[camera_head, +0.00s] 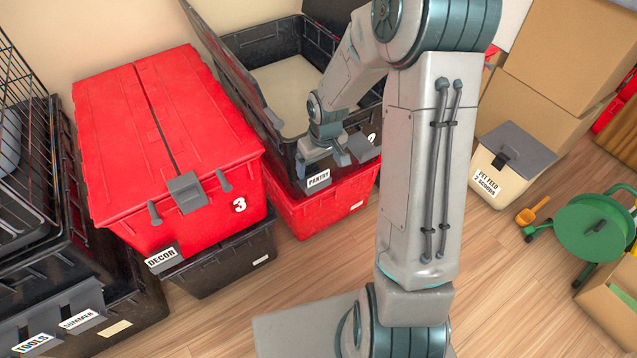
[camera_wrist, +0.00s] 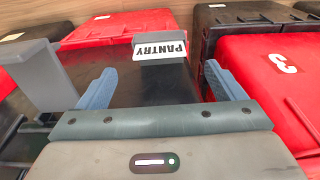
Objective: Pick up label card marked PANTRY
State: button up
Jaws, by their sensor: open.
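The white PANTRY label card (camera_head: 318,179) sits on the front of an open black tote (camera_head: 240,48), near its upper front edge. In the wrist view the card (camera_wrist: 160,48) appears upside down, beyond and between the two blue-grey fingers. My gripper (camera_head: 340,160) is just above and beside the card in the head view. In the wrist view my gripper (camera_wrist: 163,88) is open, its fingers spread wide with nothing between them. A gap seems to remain between fingertips and card.
A red lidded tote (camera_head: 240,180) marked 3 stands left, with a DECOR card (camera_head: 162,259). A red tote (camera_head: 325,212) lies under the black one. A grey latch (camera_wrist: 50,80) is close to my left finger in the wrist view.

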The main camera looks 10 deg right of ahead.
aim_at(319, 175)
jog(key=f+b, duration=0.1)
jog(key=f, duration=0.2)
jog(key=f+b, duration=0.1)
jog(key=f, duration=0.1)
jog(key=shift+w+a+f+b, duration=0.1)
jog(key=shift+w+b, duration=0.15)
jog(key=shift+b, duration=0.05)
jog(key=c, duration=1.1)
jog(key=shift+o, duration=0.2)
